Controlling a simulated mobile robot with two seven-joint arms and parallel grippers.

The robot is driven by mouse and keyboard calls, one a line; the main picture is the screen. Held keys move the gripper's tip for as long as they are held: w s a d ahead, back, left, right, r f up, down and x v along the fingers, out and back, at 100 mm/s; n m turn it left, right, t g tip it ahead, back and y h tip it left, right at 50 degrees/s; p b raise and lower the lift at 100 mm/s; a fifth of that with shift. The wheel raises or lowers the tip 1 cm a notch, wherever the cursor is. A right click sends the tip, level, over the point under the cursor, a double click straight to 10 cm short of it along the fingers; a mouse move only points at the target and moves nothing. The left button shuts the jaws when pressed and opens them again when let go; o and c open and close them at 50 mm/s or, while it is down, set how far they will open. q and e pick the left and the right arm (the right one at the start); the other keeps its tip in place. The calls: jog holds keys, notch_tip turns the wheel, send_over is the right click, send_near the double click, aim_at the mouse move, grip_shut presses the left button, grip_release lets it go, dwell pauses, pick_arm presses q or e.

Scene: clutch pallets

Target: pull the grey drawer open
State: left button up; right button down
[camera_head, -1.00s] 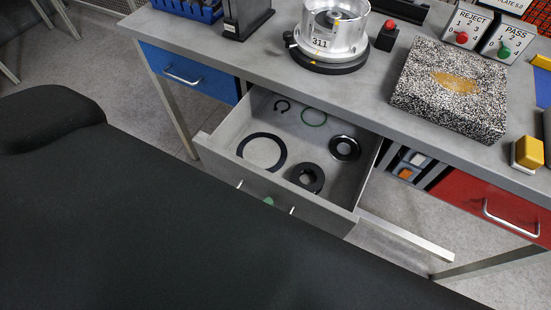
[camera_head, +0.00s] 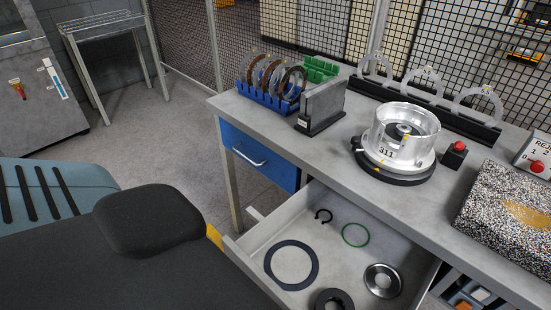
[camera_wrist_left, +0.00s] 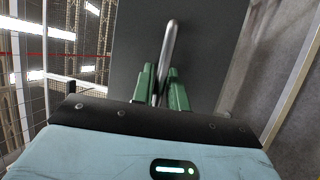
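The grey drawer (camera_head: 334,262) is pulled out from under the workbench in the head view. A large dark ring, a small black clip ring, a green ring, a silver disc and a black collar lie inside. My black arm hides most of its front and its handle. In the left wrist view, the grey drawer front (camera_wrist_left: 210,45) fills the middle, with its silver bar handle (camera_wrist_left: 169,45). My left gripper (camera_wrist_left: 160,82) has its green fingers closed on either side of this handle. My right gripper is in neither view.
A blue drawer (camera_head: 259,156) is shut left of the grey one. The workbench (camera_head: 330,165) carries a metal housing (camera_head: 403,132), a blue rack (camera_head: 270,106) and a speckled block (camera_head: 505,210). Open floor (camera_head: 165,150) lies left of the bench.

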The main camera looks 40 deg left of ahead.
pick_arm(q)
jog(key=o, duration=0.3)
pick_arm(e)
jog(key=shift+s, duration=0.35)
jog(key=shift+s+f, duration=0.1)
